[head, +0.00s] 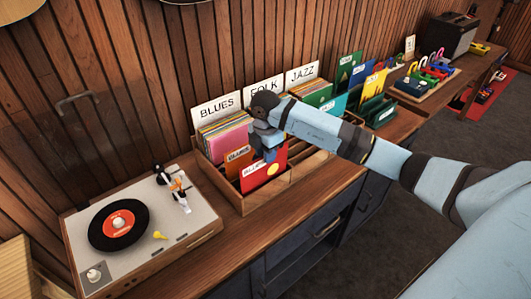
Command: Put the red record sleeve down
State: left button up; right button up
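The red record sleeve (265,174) stands, slightly tilted in the picture, in the front of the wooden crate's (251,203) left section, below the BLUES sign (216,106). It has a pale label and a yellow spot on its front. My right gripper (270,154) reaches in from the right and points down at the sleeve's top edge. Its fingers overlap that edge and appear shut on it. The sleeve's lower edge is close to the crate's front wall; I cannot tell whether it touches the crate's floor. My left gripper is out of view.
An orange sleeve (238,158) stands just behind the red one, with packed records (224,138) farther back. FOLK (266,86) and JAZZ (301,74) signs stand to the right. A turntable (140,230) is at left. More sleeves and a black amplifier (449,36) are farther right.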

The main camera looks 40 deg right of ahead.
notch_tip(320, 180, up, 11)
jog(key=b, duration=0.1)
jog(key=s+a+f+n+t+y, duration=0.1)
jog(key=s+a+f+y, duration=0.1)
jog(key=s+a+y, duration=0.35)
jog(key=s+a+f+n+t+y, duration=0.1)
jog(key=s+a+f+n+y, duration=0.1)
jog(key=a+y, duration=0.7)
jog(key=s+a+f+n+t+y, duration=0.1)
jog(key=s+a+y, duration=0.35)
jog(key=a, duration=0.65)
jog(key=s+d+f+m+t+h, duration=0.2)
jog(key=d+f+m+t+h, duration=0.1)
jog(key=f+m+t+h, duration=0.5)
jog(key=s+d+f+m+t+h, duration=0.1)
jog(key=d+f+m+t+h, duration=0.4)
jog(key=m, duration=0.4)
jog(key=s+f+m+g+h, duration=0.2)
jog(key=s+f+g, duration=0.3)
jog(key=s+f, duration=0.7)
jog(key=shift+f+m+h, duration=0.3)
jog(key=shift+m+h, duration=0.1)
